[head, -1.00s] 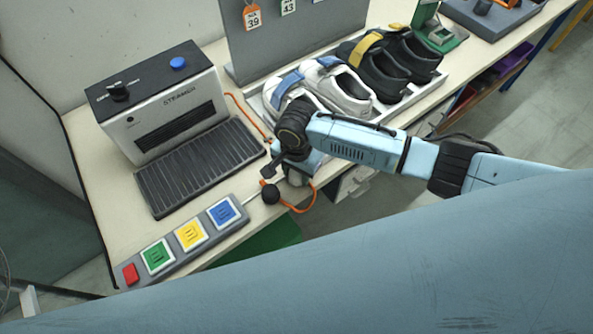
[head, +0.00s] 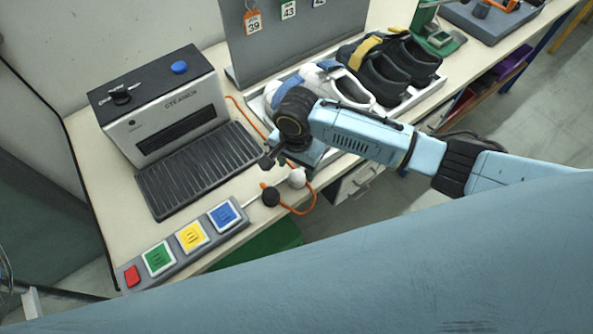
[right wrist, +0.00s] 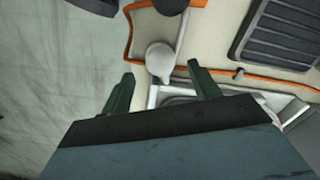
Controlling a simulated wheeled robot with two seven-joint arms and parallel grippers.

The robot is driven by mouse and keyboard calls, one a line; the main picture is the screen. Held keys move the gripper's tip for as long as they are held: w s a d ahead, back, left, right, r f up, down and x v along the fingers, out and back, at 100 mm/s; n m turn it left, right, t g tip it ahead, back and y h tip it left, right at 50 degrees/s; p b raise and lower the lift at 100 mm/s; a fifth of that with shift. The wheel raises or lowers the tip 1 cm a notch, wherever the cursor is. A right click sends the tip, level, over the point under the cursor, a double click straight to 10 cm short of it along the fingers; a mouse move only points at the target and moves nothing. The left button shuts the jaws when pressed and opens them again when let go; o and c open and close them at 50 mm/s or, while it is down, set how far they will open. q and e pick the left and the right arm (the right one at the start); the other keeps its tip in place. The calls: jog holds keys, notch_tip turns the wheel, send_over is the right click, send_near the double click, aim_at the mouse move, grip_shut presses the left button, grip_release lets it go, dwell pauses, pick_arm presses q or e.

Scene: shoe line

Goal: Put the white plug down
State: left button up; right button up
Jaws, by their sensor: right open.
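The white plug (head: 297,178) is a round white knob near the front edge of the bench, beside the looped orange cord. It also shows in the right wrist view (right wrist: 160,58), just beyond my fingertips and apart from them. My right gripper (head: 281,158) is just behind the plug in the head view, its fingers partly hidden by my wrist. In the right wrist view, the two dark green fingers (right wrist: 163,85) stand wide apart with nothing between them. My left gripper is in neither view.
A black round plug (head: 271,196) lies beside the white one. A grey strip (head: 181,246) with a red button and green, yellow and blue squares lies at the front left. The steamer (head: 160,105) stands behind its black grille. Shoes sit in a tray (head: 408,101) beyond my arm.

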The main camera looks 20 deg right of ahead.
aim_at(296, 174)
notch_tip(296, 174, up, 7)
jog(key=shift+r+p, duration=0.15)
jog(key=shift+p, duration=0.15)
dwell(0.4)
